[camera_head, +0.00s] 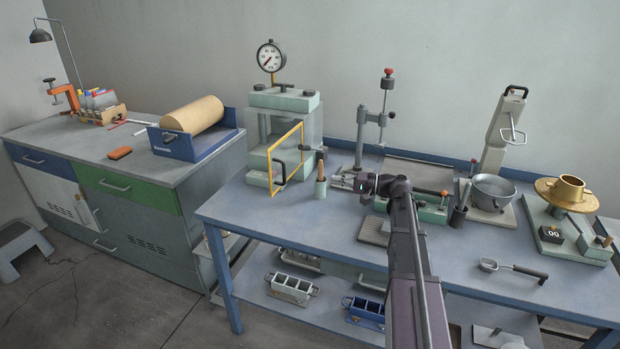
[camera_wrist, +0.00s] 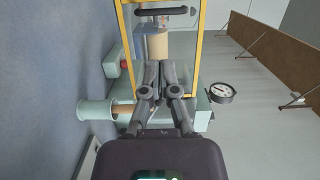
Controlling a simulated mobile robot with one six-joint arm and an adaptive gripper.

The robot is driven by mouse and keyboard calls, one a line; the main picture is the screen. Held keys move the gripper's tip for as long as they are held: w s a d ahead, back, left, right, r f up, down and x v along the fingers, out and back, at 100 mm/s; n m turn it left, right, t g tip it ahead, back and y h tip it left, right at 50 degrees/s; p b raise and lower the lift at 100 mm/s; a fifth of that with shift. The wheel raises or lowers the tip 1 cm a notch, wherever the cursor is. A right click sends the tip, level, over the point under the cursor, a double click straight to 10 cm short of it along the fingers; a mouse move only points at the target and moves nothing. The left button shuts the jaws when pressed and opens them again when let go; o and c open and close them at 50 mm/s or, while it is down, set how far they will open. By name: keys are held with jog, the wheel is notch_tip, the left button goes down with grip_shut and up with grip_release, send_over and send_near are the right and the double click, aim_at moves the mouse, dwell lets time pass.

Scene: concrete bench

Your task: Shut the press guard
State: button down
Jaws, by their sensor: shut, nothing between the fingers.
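The press (camera_head: 284,103) is a pale green frame with a dial gauge on top, at the back of the blue bench. Contact cannot be told.
A green pot with a wooden-handled tool (camera_head: 320,187) stands between guard and gripper; it shows in the wrist view too (camera_wrist: 97,110). A stand (camera_head: 361,130) with a red knob rises behind my gripper. A bowl (camera_head: 493,191) lies right. Bench front-left is clear.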

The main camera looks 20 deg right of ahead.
jog(key=x, duration=1.4)
jog(key=shift+t, duration=0.3)
dwell(0.3)
